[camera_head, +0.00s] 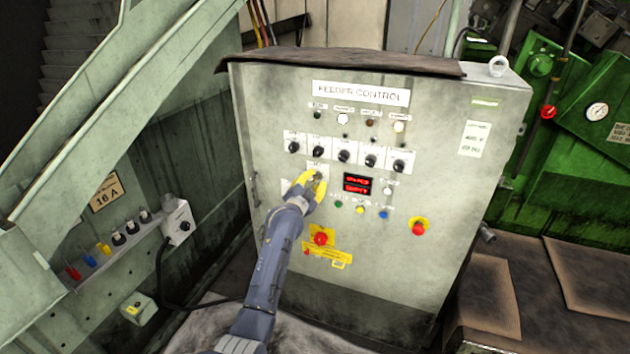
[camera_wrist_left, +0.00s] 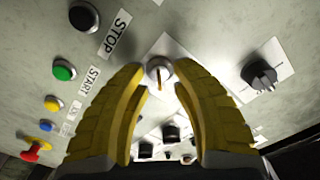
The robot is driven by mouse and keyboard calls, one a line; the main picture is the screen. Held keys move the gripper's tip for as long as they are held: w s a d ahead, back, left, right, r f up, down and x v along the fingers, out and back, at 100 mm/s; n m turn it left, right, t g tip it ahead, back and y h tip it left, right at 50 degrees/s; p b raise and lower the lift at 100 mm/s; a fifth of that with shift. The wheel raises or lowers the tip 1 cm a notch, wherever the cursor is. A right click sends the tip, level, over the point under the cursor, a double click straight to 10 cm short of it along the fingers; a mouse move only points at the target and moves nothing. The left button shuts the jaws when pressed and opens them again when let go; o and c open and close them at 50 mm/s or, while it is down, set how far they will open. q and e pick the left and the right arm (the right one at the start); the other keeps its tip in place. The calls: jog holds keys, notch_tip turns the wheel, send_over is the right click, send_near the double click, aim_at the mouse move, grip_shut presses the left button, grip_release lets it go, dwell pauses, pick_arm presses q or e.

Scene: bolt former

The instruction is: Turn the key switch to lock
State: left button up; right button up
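The key switch (camera_wrist_left: 158,72) is a small round silver part with a thin brass-coloured key, mounted on a pale plate in the left wrist view. My left gripper (camera_head: 314,181) has yellow padded fingers and is at the front of the feeder control cabinet (camera_head: 410,262), below the row of black knobs. In the left wrist view the left gripper's fingertips (camera_wrist_left: 158,76) are apart, one on each side of the key switch, with a visible gap to it. In the head view the gripper mostly hides the switch. My right gripper is not in view.
Black rotary knobs (camera_head: 344,155) sit above the gripper. A red display (camera_head: 357,183) is just right of it. Small coloured buttons (camera_head: 360,210) and red emergency stops (camera_head: 418,228) are lower. Another black knob (camera_wrist_left: 262,76) is near the right finger in the wrist view.

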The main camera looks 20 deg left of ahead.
pick_arm(q)
jog(key=shift+w, duration=0.4)
jog(key=shift+c, duration=0.4)
grip_shut()
